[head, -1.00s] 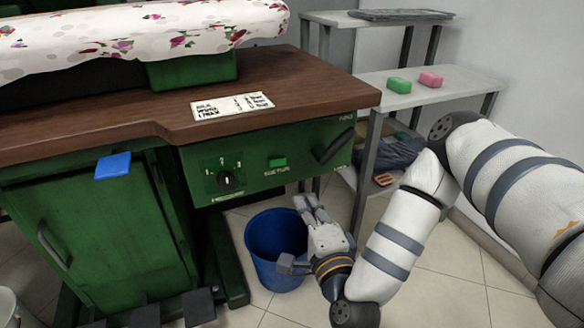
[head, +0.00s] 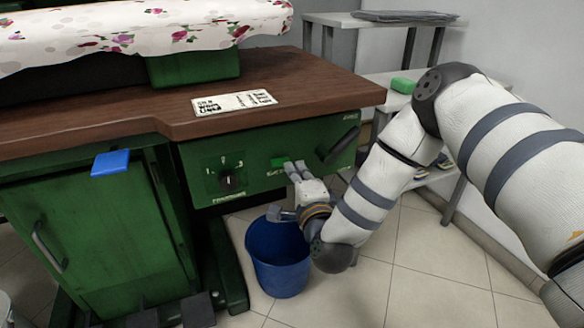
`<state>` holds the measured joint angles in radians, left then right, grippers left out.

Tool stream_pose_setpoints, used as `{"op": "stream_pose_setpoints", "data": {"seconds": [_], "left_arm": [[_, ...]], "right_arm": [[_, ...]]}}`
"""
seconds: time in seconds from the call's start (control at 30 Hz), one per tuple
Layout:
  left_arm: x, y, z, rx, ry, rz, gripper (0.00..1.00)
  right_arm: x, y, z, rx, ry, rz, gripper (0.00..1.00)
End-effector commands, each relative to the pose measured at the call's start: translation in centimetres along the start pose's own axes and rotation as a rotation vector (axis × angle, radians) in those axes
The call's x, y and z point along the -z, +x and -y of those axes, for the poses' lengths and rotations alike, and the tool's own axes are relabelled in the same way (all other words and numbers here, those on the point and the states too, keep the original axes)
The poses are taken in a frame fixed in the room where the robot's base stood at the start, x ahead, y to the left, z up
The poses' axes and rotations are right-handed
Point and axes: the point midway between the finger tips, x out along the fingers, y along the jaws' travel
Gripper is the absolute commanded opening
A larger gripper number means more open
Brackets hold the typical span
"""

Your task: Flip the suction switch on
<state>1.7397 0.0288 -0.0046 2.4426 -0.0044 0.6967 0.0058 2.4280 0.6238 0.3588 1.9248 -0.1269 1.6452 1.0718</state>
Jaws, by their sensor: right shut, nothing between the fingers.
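The suction switch appears to be the small green rocker (head: 279,162) on the green control panel (head: 212,158) under the wooden top. Its lower right part is hidden by my right gripper (head: 291,168). The gripper is shut and empty, with its fingertips at or very close to the switch; I cannot tell whether they touch it. The switch's label below it is partly covered. Whether the switch is on or off cannot be told. My left gripper is not in view.
A black rotary knob (head: 228,180) is left of the switch, and a black handle (head: 342,146) is right of it. A blue bucket (head: 279,262) stands on the floor below. A shelf with a green block (head: 403,85) is behind my right arm. A blue tab (head: 111,163) sits at the left.

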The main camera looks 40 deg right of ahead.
Motion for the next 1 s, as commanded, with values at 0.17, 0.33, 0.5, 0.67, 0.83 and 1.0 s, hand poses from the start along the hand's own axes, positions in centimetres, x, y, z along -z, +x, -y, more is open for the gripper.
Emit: {"op": "stream_pose_setpoints", "data": {"seconds": [0.17, 0.33, 0.5, 0.67, 0.83, 1.0], "left_arm": [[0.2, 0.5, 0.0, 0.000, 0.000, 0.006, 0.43], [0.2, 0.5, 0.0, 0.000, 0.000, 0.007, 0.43], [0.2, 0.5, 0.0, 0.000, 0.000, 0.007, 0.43], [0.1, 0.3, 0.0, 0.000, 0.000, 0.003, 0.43], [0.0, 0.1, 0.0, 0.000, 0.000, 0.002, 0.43], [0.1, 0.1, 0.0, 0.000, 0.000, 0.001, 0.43]], "right_arm": [[0.0, 2.3, -0.2, 0.000, -0.001, 0.000, 0.00], [0.0, 3.0, -0.1, -0.001, -0.001, 0.001, 0.00], [0.0, 3.0, 0.0, -0.001, -0.001, 0.001, 0.00], [0.2, 3.4, 0.2, 0.003, 0.001, 0.034, 0.00], [0.2, 3.8, 0.0, 0.001, 0.001, 0.091, 0.00], [0.2, 3.8, 0.0, 0.000, 0.001, 0.090, 0.00]]}}
